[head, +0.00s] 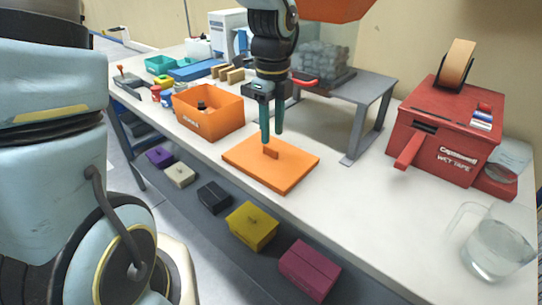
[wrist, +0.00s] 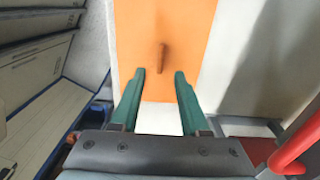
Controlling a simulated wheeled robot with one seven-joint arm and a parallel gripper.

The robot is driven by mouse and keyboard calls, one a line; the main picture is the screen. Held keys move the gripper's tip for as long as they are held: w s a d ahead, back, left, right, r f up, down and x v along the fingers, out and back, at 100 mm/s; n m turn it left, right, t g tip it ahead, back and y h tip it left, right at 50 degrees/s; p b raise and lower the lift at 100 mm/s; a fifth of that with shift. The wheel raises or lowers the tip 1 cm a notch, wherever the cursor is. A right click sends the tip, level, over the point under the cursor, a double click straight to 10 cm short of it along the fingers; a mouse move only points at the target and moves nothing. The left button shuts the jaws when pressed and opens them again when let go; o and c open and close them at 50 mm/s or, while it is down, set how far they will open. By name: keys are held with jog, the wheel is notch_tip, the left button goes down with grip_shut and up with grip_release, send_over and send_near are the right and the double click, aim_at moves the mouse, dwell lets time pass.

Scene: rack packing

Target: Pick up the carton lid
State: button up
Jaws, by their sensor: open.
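The carton lid (head: 285,176) is a flat orange square with a small raised handle (head: 271,152) in its middle. It lies flat on the white table. My gripper (head: 271,138) points down just above the lid, close to the handle. In the wrist view the lid (wrist: 185,25) fills the top middle, and its handle (wrist: 162,57) shows beyond and between my two teal fingertips (wrist: 159,72). The fingers are apart with nothing between them. The head view does not show clearly how high the fingertips are above the lid.
An open orange carton (head: 208,113) stands left of the lid. A grey raised stand (head: 362,90) is behind it, and a red tape dispenser (head: 445,130) is at right. A glass beaker (head: 490,250) is near the front right. Several coloured boxes lie on a lower shelf.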

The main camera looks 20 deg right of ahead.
aim_at(270, 148)
jog(key=shift+w+a+f+p, duration=0.15)
jog(key=shift+f+p, duration=0.15)
jog(key=shift+f, duration=1.05)
jog(key=shift+w+f+p, duration=0.1)
jog(key=shift+f+p, duration=0.15)
jog(key=shift+f, duration=1.05)
jog(key=shift+c, duration=0.3)
grip_shut()
